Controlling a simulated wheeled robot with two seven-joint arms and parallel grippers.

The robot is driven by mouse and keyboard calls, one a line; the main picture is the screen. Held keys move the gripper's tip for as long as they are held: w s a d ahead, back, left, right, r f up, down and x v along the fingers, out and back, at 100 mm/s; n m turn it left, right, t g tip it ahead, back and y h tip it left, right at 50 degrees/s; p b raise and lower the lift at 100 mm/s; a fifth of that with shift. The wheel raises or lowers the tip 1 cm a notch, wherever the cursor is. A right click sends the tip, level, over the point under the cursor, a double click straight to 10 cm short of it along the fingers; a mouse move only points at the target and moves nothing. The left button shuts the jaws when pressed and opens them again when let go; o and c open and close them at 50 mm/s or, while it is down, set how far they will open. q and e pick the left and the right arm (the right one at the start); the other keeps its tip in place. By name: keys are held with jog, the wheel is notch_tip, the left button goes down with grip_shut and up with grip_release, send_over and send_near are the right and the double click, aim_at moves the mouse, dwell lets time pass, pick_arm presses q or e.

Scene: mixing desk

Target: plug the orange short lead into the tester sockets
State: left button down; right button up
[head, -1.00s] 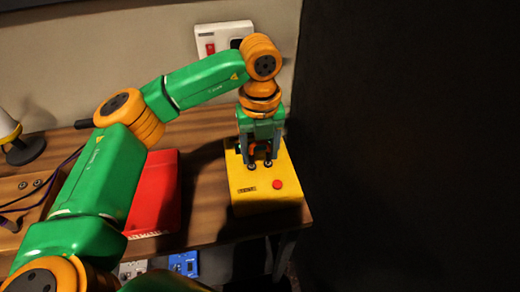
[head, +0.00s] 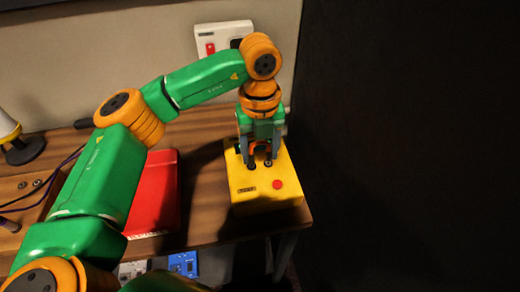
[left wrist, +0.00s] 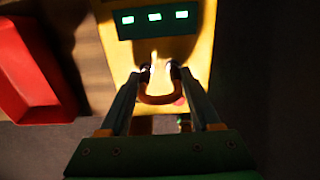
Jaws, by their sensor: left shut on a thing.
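The yellow tester (head: 262,195) stands at the right end of the desk. It has a red button (head: 277,184) on top, and in the left wrist view its dark panel (left wrist: 155,20) shows several lit green windows. My left gripper (head: 260,161) points down over the tester top, shut on the orange short lead (head: 261,148). In the left wrist view the lead (left wrist: 160,98) is a U-shaped loop between the fingers, its dark ends at the tester top. Glare and the fingers hide the sockets, so I cannot tell whether the ends are seated. My right gripper is not in view.
A red tray (head: 152,212) stands left of the tester, with a strip of bare desk between. A wooden box (head: 32,184) with cables and a lamp (head: 20,145) are at the far left. A white wall plate (head: 210,31) is behind. The desk's right edge is close to the tester.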

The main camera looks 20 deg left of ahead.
pick_arm(q)
jog(key=shift+f+b, duration=0.55)
jog(key=shift+f, duration=0.15)
grip_release()
jog(key=shift+r, duration=0.1)
notch_tip(320, 180, up, 7)
jog(key=shift+r, duration=0.1)
dwell(0.6)
